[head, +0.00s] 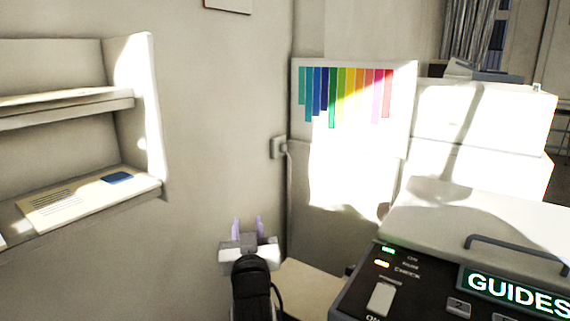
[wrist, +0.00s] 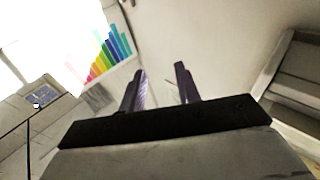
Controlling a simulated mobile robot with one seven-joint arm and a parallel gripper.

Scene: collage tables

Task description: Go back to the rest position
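My gripper (head: 247,226) is at the lower middle of the head view, raised in front of the bare wall. Its two purple fingers stand apart with nothing between them. In the wrist view my gripper (wrist: 160,86) also shows its fingers parted and empty, with plain wall behind them. It touches nothing that I can see.
A wall shelf (head: 68,108) holding a booklet (head: 85,196) is at left. A dark control panel (head: 385,285) with lit lights and a "GUIDES" sign (head: 515,288) is at lower right. A colour-bar poster (head: 300,130) hangs behind. White boxes (head: 480,115) stand at right.

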